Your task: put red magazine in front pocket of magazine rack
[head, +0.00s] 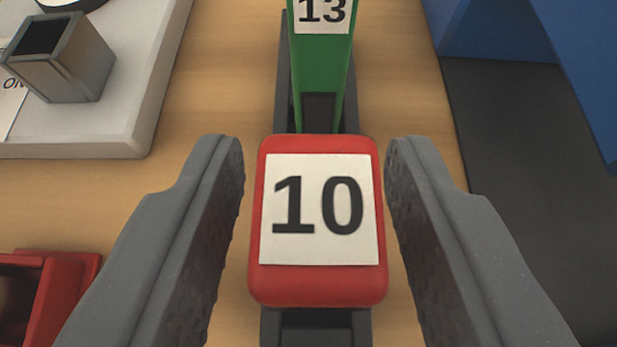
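The red magazine (319,286), a red block with a white label reading 10, stands in the centre of the view. It appears to sit over a dark holder (316,331). My gripper (314,150) is open, with one grey finger on each side of the red magazine. A narrow gap shows between each finger and the magazine, so neither is seen touching it. A green piece (322,62) labelled 13 stands just beyond it in a dark holder. I cannot tell which thing is the magazine rack, and no front pocket can be made out.
A pale panel (107,127) with a grey metal box-shaped part (68,62) lies at upper left. A red open container (60,290) is at lower left. A blue structure (500,30) stands at upper right above a dark mat (530,190). Bare wood surface (405,90) shows between them.

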